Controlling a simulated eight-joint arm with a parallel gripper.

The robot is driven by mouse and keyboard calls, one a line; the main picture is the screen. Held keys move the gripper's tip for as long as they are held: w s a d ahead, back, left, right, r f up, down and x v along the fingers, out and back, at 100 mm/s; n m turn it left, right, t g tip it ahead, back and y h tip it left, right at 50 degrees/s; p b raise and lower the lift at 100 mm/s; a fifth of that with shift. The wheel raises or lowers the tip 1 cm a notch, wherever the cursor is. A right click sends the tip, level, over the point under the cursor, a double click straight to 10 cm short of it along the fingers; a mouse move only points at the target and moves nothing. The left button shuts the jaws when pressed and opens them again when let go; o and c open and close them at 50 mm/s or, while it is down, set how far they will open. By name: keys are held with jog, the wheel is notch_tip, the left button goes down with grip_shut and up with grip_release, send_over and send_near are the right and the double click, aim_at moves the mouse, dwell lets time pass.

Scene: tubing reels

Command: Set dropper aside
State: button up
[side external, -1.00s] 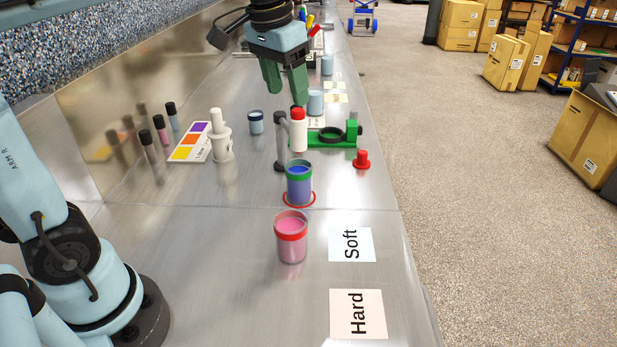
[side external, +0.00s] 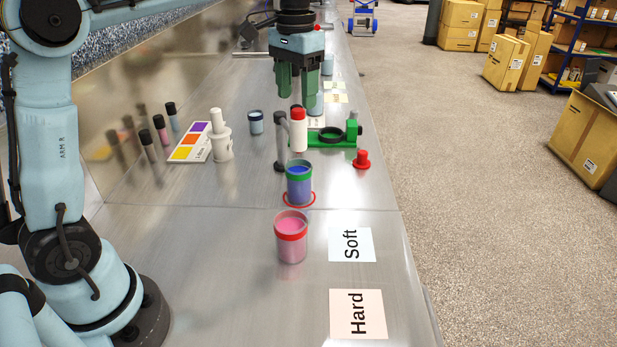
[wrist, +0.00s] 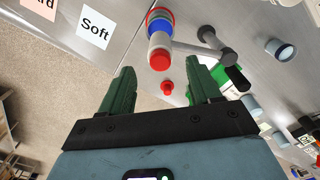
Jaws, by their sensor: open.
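No thing is labelled a dropper; a white bottle with a red top (side external: 299,132) may be it. It is upright beside a dark grey post (side external: 280,142) and the green stand (side external: 325,141). My gripper (side external: 297,104) is open and empty, just above and behind the bottle's red top in the side view. In the wrist view, the bottle's red top (wrist: 160,60) lies between and just beyond my open fingers (wrist: 160,72).
A blue-filled jar (side external: 299,185) and a pink-filled jar (side external: 291,240) stand in front. Soft (side external: 352,244) and Hard (side external: 358,314) cards lie at right. A white pump bottle (side external: 220,138) and colour card (side external: 187,143) are left. The bench's right edge is close.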

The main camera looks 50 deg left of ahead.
aim_at(297, 110)
jog(key=shift+f, duration=3.45)
jog(key=shift+c, duration=0.4)
grip_shut()
